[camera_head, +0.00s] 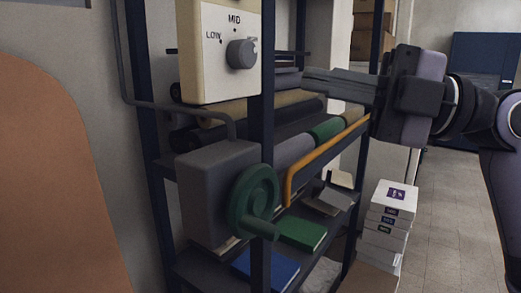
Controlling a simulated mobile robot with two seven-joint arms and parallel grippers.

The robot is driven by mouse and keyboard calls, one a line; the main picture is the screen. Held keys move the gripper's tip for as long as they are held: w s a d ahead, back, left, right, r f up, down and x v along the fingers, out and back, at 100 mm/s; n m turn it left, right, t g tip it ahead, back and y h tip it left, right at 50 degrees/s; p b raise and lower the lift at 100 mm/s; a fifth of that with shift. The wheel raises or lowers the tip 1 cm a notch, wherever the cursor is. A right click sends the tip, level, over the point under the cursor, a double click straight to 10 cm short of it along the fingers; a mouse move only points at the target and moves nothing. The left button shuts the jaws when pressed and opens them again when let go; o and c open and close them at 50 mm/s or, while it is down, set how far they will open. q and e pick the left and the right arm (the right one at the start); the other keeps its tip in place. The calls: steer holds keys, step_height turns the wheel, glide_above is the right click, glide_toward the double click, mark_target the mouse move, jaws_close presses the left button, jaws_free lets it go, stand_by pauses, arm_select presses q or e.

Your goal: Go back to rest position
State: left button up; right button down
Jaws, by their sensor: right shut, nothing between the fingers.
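My right gripper (310,80) reaches in from the right, its fingers pointing left toward the shelf rack. The fingers are shut with nothing visible held. The fingertips are to the right of a cream panel (215,75) with a grey knob (241,54) marked LOW and MID, and appear apart from it. Below is a grey box (205,190) with a green handwheel (252,200), also apart from the gripper. My left gripper is not in view.
A dark blue shelf rack (262,130) holds fabric rolls, an orange rail (325,158), a green book (301,233) and a blue book (266,268). White boxes (385,235) stack at the right. Open tiled floor (455,220) lies beyond. An orange-brown shape (50,180) fills the left.

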steer(key=w+d+f+m+t+h+p, duration=0.1)
steer(key=w+d+f+m+t+h, duration=0.2)
steer(key=f+m+t, duration=0.45)
steer(key=w+d+f+m+t+h, duration=0.2)
steer(key=d+f+m+t+h, duration=0.2)
steer(key=f+m, duration=0.65)
steer(key=w+d+f+m+t+h+p, duration=0.1)
steer(key=w+d+f+m+t+h, duration=0.2)
steer(key=f+m+t, duration=0.65)
steer(key=s+d+f+m+g+h, duration=0.1)
steer(key=s+f+g+h, duration=0.25)
steer(key=f, duration=0.55)
steer(key=s+d+f+m+g+h, duration=0.1)
steer(key=s+d+f+g+h, duration=0.2)
steer(key=f, duration=0.6)
steer(key=s+a+f+g, duration=0.1)
steer(key=s+f+g, duration=0.6)
steer(key=s+f, duration=0.6)
steer(key=shift+s+f+h+p, duration=0.35)
steer(key=shift+s+f+h, duration=0.1)
steer(key=shift+f, duration=0.2)
steer(key=shift+w, duration=0.1)
